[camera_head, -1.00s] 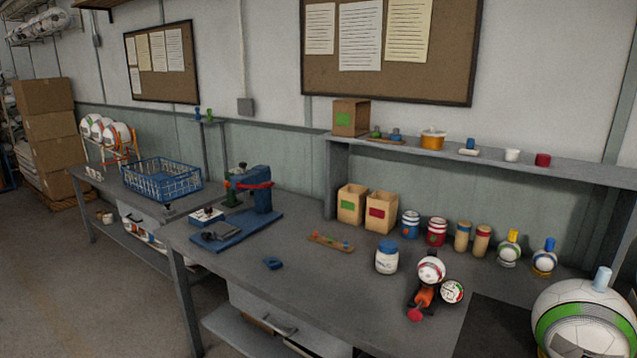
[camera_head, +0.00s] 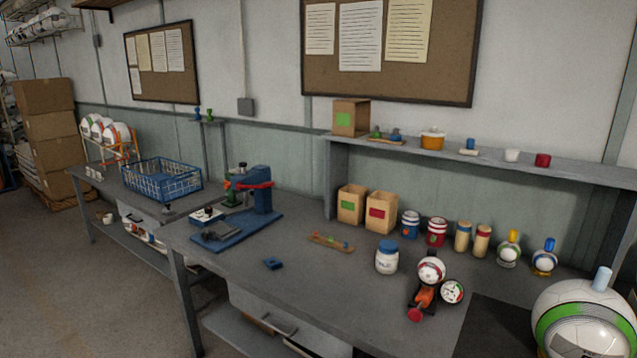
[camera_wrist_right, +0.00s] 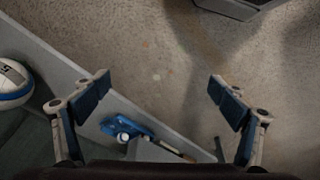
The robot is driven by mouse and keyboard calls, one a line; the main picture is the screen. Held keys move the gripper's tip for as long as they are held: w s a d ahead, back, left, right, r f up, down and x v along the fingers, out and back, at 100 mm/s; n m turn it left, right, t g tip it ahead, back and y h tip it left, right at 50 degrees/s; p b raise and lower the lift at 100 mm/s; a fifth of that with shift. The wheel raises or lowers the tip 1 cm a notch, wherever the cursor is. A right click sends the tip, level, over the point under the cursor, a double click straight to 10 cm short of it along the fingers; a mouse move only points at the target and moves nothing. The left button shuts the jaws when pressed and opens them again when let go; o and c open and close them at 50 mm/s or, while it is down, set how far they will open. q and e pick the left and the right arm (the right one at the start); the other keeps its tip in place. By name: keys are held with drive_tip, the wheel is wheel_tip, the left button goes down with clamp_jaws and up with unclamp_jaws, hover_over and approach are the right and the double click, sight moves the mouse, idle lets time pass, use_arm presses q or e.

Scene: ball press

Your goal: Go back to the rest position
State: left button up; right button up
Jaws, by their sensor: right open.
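My right gripper (camera_wrist_right: 162,100) shows in the right wrist view with its two blue-padded fingers spread wide and nothing between them. Speckled floor (camera_wrist_right: 165,60) lies behind the gap between the fingers. Neither gripper shows in the head view, and my left gripper is in no frame. The blue ball press (camera_head: 262,190) stands on its blue base on the grey workbench (camera_head: 330,285) in the head view.
In the right wrist view, a ball (camera_wrist_right: 14,80) shows at the left, and a blue item (camera_wrist_right: 122,127) sits below the gap. The head view shows a wire basket (camera_head: 163,180), a white jar (camera_head: 387,260), a gauge pump (camera_head: 425,295) and a large ball (camera_head: 580,320).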

drive_tip(key=s+f+g, duration=0.1)
drive_tip(key=s+f, duration=0.2)
drive_tip(key=f, duration=0.5)
drive_tip(key=s+f, duration=0.4)
drive_tip(key=f, duration=0.4)
drive_tip(key=s+d+f, duration=0.3)
drive_tip(key=s+f, duration=0.7)
drive_tip(key=s, duration=0.3)
drive_tip(key=shift+d+g, duration=0.2)
drive_tip(key=shift+g, duration=0.2)
drive_tip(key=shift+s, duration=0.1)
drive_tip(key=shift+c, duration=0.6)
